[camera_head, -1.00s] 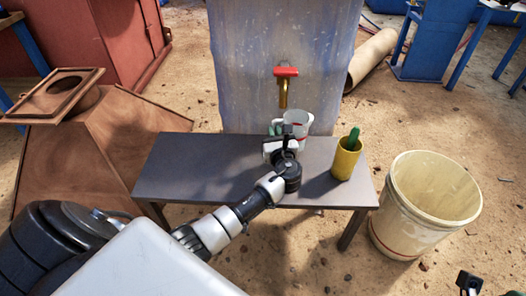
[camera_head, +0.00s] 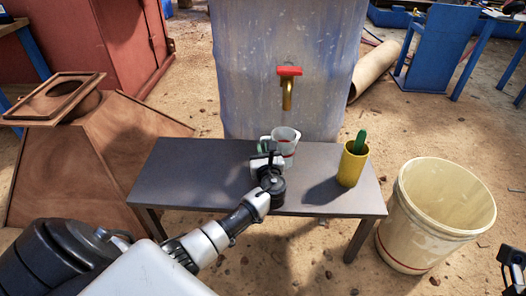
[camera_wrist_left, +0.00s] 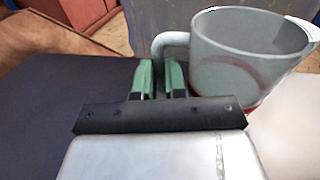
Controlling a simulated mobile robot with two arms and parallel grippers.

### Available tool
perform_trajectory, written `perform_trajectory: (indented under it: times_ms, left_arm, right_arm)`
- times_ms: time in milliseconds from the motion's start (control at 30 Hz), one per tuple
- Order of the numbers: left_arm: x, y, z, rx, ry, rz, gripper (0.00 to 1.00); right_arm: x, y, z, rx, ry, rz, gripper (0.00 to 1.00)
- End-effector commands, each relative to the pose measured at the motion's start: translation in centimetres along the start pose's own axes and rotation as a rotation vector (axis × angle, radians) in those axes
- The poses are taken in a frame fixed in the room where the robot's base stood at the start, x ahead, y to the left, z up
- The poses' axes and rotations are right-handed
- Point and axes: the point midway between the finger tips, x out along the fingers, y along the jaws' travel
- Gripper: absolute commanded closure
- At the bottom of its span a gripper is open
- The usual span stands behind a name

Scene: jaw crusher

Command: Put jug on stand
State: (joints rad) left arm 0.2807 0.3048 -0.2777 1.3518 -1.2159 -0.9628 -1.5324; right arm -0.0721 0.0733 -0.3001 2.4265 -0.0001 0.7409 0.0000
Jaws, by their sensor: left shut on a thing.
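The jug (camera_head: 286,140) is a pale, see-through cup with a red band and a side handle. It is upright over the back edge of the grey bench-like stand (camera_head: 185,178). I cannot tell whether its base touches the top. My left gripper (camera_head: 267,146) is shut on the jug's handle, on the jug's left side. In the left wrist view the green fingers (camera_wrist_left: 160,80) close around the handle, with the jug body (camera_wrist_left: 248,62) to their right. Part of my right gripper (camera_head: 512,262) shows at the lower right edge, away from the stand; its jaws are unclear.
A yellow cup (camera_head: 352,165) with a green item stands on the right of the stand. A blue-grey barrel (camera_head: 245,75) with a red-handled brass tap (camera_head: 288,88) is behind. A large cream bucket (camera_head: 400,235) is at right. The stand's left part is clear.

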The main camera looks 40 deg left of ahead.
Motion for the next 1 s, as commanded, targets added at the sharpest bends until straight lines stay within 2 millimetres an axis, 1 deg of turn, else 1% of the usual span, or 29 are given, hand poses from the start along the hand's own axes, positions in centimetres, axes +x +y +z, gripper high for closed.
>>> perform_trajectory:
  times_ms: [100, 133, 267, 500, 600, 667, 700, 767, 1000]
  left_arm:
    - [0.0, 0.0, -0.3, 0.000, 0.000, 0.000, 1.00]
    - [0.0, 0.0, -0.2, 0.000, 0.000, 0.000, 0.84]
    - [0.0, 0.0, -0.2, 0.000, 0.000, 0.000, 0.64]
    - [0.0, 0.0, -0.2, 0.000, 0.000, 0.000, 0.63]
    - [0.0, 0.0, 0.2, 0.000, 0.000, 0.000, 0.63]
    - [-0.7, 0.0, 0.1, 0.002, 0.002, 0.000, 0.63]
    - [-1.2, 0.0, 0.2, 0.001, 0.003, -0.001, 0.63]
    - [-2.3, 0.0, 0.2, 0.002, 0.004, -0.002, 0.63]
    - [-7.6, 0.0, 0.3, 0.001, 0.004, -0.002, 0.63]
  right_arm:
    - [-0.1, 0.0, 0.0, 0.000, 0.003, -0.002, 0.45]
    - [0.1, 0.0, 0.0, -0.001, 0.005, -0.002, 0.45]
    - [0.1, 0.0, 0.0, 0.000, 0.005, -0.002, 0.45]
    - [0.1, 0.0, 0.0, 0.000, 0.005, -0.002, 0.45]
    - [0.3, 0.0, 0.0, 0.000, 0.006, -0.002, 0.45]
    - [0.6, 0.0, -0.1, 0.000, 0.009, -0.001, 0.45]
    - [0.7, 0.0, -0.1, 0.001, 0.005, 0.001, 0.45]
    - [-0.1, 0.0, -0.2, 0.004, -0.031, 0.013, 0.45]
    - [-1.0, -0.1, -0.8, 0.012, -0.092, 0.036, 0.45]
